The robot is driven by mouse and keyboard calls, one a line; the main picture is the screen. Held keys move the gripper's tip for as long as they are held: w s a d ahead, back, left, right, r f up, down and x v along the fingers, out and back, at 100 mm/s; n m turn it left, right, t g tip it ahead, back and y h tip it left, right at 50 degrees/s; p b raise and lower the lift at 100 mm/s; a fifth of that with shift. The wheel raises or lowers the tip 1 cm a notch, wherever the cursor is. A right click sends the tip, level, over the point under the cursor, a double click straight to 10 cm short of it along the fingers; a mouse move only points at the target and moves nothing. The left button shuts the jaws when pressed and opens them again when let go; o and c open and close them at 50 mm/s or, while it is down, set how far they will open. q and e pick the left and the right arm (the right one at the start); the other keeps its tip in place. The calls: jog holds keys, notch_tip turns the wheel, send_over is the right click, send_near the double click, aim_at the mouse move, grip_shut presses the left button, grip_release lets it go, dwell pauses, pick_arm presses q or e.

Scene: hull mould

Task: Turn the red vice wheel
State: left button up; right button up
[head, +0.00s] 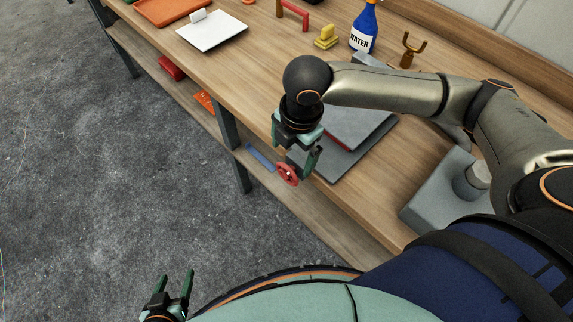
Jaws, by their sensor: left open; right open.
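The red vice wheel (287,174) is at the front edge of the workbench, on the near side of a dark grey vice that is mostly hidden. My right gripper (296,158) is open just above the wheel, with its fingers pointing down. One finger hangs close to the wheel's right side. I cannot tell whether it touches the wheel. My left gripper (175,279) is open and empty, low at the bottom left, over the floor and well away from the bench.
On the bench (262,75) are a grey plate (350,160) beside the wheel, a white board (213,34), a yellow object (326,38), a blue water bottle (364,30) and a grey block (440,190). A lower shelf (325,225) runs beneath. The floor (110,190) at left is clear.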

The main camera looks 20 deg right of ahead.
aim_at(289, 168)
jog(key=f, duration=0.7)
jog(key=shift+w+a+f, duration=0.15)
jog(key=shift+w+f, duration=0.4)
jog(key=shift+f, duration=0.45)
jog(key=c, duration=1.1)
jog(key=shift+o, duration=0.2)
